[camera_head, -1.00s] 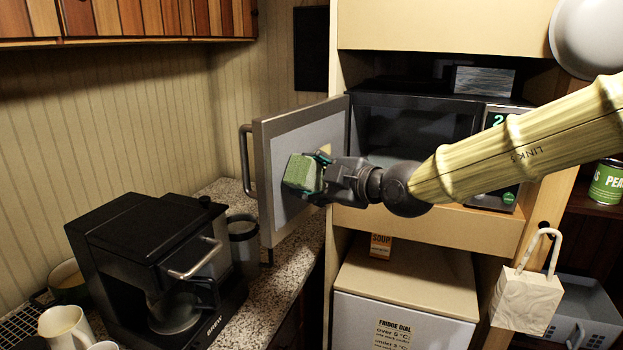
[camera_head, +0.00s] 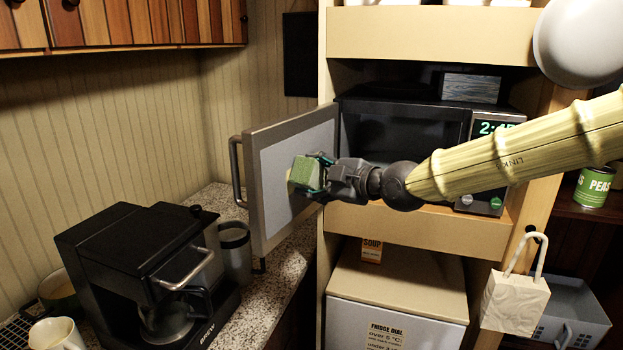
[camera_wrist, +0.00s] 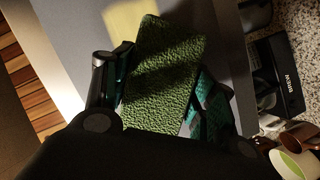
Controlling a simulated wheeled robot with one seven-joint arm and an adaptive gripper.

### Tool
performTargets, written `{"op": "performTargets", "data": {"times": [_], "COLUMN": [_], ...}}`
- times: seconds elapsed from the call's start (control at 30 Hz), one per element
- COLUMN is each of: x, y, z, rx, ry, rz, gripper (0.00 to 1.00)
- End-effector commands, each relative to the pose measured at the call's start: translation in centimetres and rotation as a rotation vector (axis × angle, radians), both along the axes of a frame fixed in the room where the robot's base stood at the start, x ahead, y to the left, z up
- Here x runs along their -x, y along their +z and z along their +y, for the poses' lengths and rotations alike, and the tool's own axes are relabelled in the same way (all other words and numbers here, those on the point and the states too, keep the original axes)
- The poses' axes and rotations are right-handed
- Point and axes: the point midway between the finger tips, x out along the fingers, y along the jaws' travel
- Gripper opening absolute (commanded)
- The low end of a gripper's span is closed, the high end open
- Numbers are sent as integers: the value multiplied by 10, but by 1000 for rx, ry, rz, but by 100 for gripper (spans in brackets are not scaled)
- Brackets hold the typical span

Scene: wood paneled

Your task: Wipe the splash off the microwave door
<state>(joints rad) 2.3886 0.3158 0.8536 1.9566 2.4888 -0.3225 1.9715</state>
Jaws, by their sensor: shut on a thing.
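The microwave door (camera_head: 268,205) stands open to the left, its grey inner face toward me. My gripper (camera_head: 318,175) is shut on a green sponge (camera_head: 306,171) in front of the middle of that face. In the wrist view the textured green sponge (camera_wrist: 165,75) sits between the fingers (camera_wrist: 160,85), close to the door (camera_wrist: 215,45); I cannot tell whether it touches. A pale yellow patch (camera_wrist: 128,18), which looks like the splash, shows on the door beyond the sponge. In the head view the sponge and gripper hide part of the door's face.
The microwave (camera_head: 400,130) sits in a cabinet bay right of the door. A small fridge (camera_head: 395,285) is under the bay.

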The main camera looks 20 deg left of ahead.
Motion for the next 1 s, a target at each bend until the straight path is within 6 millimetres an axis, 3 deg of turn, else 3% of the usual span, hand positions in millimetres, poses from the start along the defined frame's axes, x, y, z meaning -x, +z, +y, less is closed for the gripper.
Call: {"op": "performTargets", "data": {"times": [1.0], "x": [-54], "y": [1], "z": [-9], "rx": [-1], "ry": [1], "rz": [0], "gripper": [38]}}
